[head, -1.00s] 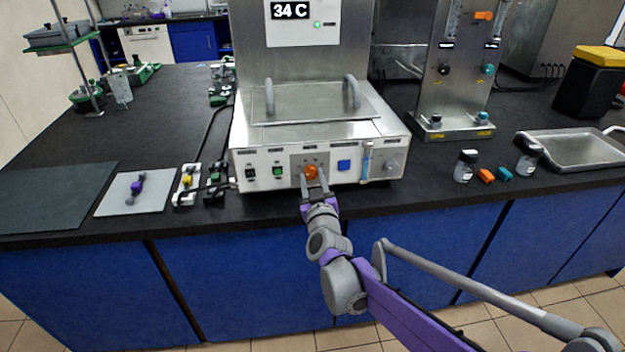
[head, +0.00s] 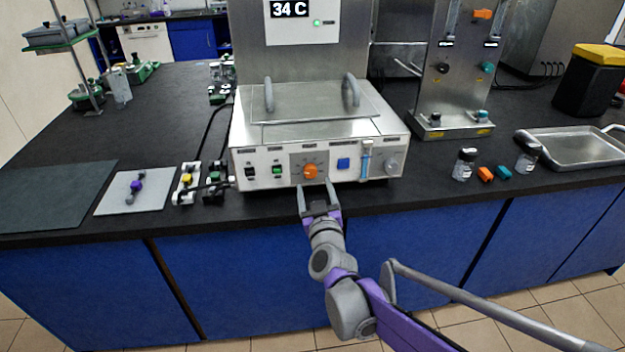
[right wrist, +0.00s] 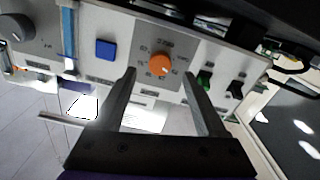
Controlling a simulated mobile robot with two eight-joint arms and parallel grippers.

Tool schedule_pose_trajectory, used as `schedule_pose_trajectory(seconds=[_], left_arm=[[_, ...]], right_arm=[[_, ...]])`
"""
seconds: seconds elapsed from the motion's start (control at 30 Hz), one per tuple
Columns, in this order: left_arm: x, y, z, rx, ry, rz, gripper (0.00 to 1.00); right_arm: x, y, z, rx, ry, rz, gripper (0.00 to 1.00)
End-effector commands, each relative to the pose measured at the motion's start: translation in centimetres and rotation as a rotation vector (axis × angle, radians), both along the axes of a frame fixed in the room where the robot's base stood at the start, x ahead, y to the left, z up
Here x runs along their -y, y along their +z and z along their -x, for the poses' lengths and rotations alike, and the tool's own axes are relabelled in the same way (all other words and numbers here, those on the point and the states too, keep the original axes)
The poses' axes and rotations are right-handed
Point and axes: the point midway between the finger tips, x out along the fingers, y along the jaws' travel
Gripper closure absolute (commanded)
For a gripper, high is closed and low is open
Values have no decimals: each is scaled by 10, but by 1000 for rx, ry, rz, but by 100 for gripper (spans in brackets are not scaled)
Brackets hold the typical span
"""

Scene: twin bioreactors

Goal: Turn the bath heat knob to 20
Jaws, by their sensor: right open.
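The orange bath heat knob (head: 310,171) is on the front panel of the white bath unit (head: 225,165), between the green switch and the blue button. It also shows in the right wrist view (right wrist: 160,64), with a printed scale around it too small to read surely. My right gripper (head: 317,187) is open and empty, just in front of and below the knob, apart from it. In the right wrist view the fingers (right wrist: 160,78) point at the panel on either side of the knob. The display (head: 289,9) reads 34 C. My left gripper is not in view.
A blue button (head: 343,164), a green switch (head: 277,170), a black switch (head: 250,171) and a grey knob (head: 390,166) share the panel. Small bottles (head: 464,165) and a metal tray (head: 575,148) stand to the right.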

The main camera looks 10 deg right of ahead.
Motion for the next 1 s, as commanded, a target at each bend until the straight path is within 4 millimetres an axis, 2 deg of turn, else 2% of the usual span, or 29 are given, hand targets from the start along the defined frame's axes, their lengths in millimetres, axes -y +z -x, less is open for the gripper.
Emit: schedule_pose_trajectory(seconds=[0.1, 0.33, 0.5, 0.9, 1.0], left_arm=[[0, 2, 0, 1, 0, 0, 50], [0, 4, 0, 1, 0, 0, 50], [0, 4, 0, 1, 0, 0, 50], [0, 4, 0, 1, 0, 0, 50], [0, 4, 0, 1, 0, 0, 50]], right_arm=[[-1, 1, 26, 1, 1, -1, 26], [0, 0, 57, 0, 1, 0, 26], [0, 0, 63, 0, 1, 0, 26], [0, 0, 63, -1, 2, 0, 26], [-2, -2, 69, -25, 29, -6, 26]])
